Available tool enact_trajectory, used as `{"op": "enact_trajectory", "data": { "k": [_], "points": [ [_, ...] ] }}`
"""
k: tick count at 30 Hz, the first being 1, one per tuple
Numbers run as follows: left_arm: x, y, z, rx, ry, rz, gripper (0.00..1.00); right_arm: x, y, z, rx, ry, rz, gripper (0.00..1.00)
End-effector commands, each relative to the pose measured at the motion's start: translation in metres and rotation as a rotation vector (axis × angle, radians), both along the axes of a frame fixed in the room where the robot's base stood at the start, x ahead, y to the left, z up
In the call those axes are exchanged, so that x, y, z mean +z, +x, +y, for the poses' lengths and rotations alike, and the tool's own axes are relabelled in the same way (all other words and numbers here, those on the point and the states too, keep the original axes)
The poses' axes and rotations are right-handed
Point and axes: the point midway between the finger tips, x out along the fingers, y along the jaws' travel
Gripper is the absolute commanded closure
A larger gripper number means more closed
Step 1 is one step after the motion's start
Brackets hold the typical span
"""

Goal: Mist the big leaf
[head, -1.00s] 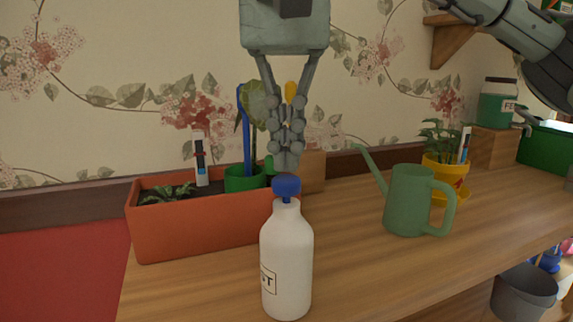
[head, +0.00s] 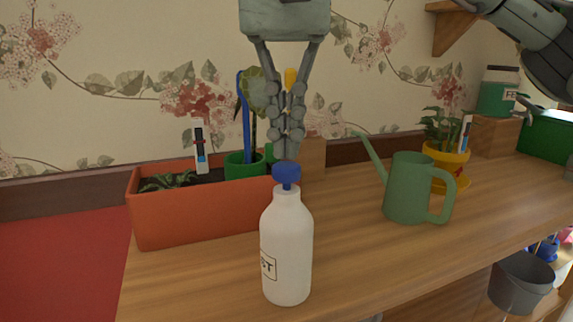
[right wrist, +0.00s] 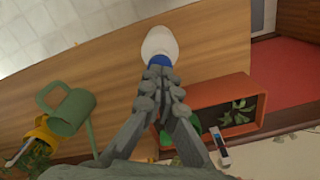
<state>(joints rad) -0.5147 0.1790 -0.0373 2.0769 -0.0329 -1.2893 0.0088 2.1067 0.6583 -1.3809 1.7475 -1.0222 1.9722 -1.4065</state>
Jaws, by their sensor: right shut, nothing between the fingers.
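A white spray bottle (head: 287,245) with a blue cap (head: 286,175) and a partly visible label stands upright on the wooden bench. My right gripper (head: 287,152) is shut and empty, fingers pointing down, with its tips right at the top of the cap; I cannot tell if they touch. The right wrist view shows the gripper tips (right wrist: 160,72) beside the blue cap (right wrist: 158,61). A broad leaf (head: 256,86) rises from a green pot (head: 240,164) behind, partly hidden by the gripper. My left gripper is out of view.
An orange planter (head: 200,222) with small plants stands behind and left of the bottle. A green watering can (head: 406,190) stands to the right, and a yellow potted plant (head: 446,158) behind it. Bare bench lies between bottle and can. A grey bucket (head: 522,283) is lower right.

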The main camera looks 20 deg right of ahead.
Motion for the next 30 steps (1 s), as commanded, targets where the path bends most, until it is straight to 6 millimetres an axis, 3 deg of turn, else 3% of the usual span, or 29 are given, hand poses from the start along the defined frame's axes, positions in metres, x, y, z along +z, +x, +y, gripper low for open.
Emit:
{"op": "enact_trajectory", "data": {
  "k": [16, 30],
  "points": [
    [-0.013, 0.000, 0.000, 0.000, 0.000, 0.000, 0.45, -0.021, 0.000, 0.000, 0.000, 0.000, 0.000, 1.00],
    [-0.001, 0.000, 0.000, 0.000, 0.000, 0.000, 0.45, -0.007, 0.000, 0.000, 0.000, 0.000, 0.001, 1.00]
  ]
}}
